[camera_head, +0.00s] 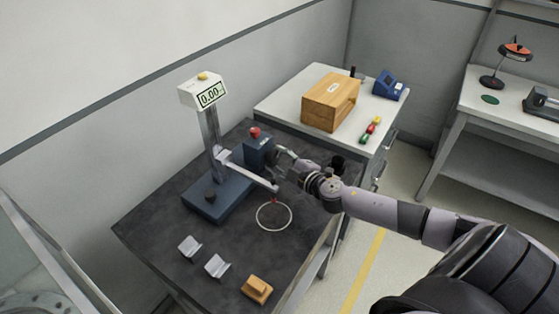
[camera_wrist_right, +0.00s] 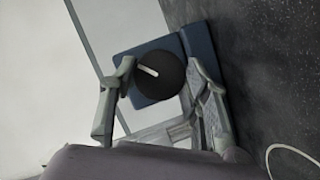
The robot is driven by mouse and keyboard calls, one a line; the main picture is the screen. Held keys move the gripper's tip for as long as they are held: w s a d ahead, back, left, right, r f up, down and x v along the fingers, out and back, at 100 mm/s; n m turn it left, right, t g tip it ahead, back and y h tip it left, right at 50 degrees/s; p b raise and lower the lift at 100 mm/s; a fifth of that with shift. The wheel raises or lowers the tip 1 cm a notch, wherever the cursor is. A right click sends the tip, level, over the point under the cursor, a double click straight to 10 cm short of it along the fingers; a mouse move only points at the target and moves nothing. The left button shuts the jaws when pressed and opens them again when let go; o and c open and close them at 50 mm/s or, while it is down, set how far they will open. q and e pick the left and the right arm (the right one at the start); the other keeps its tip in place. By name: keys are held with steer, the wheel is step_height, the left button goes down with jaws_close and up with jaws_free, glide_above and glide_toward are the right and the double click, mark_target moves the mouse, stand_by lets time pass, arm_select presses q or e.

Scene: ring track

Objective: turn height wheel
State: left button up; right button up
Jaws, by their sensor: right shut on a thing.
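The height wheel is a round black knob with a white mark (camera_wrist_right: 163,82), on the side of a dark blue housing (camera_wrist_right: 187,40) in the right wrist view. In the head view the same blue housing (camera_head: 257,153) stands on the table, and the wheel is mostly hidden by my gripper. My right gripper (camera_head: 277,156) reaches it from the right. In the wrist view its fingers (camera_wrist_right: 159,71) lie on both sides of the wheel and are shut on it. The gauge's display (camera_head: 211,95) on the column reads 0.00. My left gripper is not in view.
A light arm (camera_head: 247,171) extends from the column, its red tip near a white ring (camera_head: 274,216) on the dark table (camera_head: 165,220). Two metal V-blocks (camera_head: 190,247) and an orange-brown block (camera_head: 257,289) lie at the front. A wooden box (camera_head: 330,101) stands on the bench behind.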

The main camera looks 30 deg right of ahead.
steer(key=shift+f, duration=0.1)
steer(key=shift+f+n+b, duration=0.2)
steer(key=shift+n+b, duration=0.3)
steer(key=shift+b, duration=0.4)
steer(key=n+t+b, duration=0.1)
steer(key=n+b, duration=0.1)
steer(key=b, duration=0.1)
steer(key=n+t+b, duration=0.1)
steer(key=n+b, duration=0.1)
steer(key=b, duration=0.1)
steer(key=n+t+b, duration=0.1)
steer(key=b, duration=0.3)
steer(key=shift+f+n+h, duration=0.25)
steer(key=shift+n+h, duration=0.15)
steer(key=shift+r+n+b, duration=0.2)
steer(key=shift+n+b, duration=0.6)
steer(key=shift+b, duration=0.25)
steer(key=shift+t, duration=0.3)
steer(key=o, duration=1.2)
steer(key=shift+r, duration=0.1)
steer(key=shift+c, duration=0.2)
steer(key=shift+s, duration=0.1)
steer(key=s, duration=0.8)
steer(key=s+f, duration=0.1)
steer(key=s, duration=0.2)
steer(key=shift+s+f, duration=0.1)
steer(key=shift+s, duration=0.3)
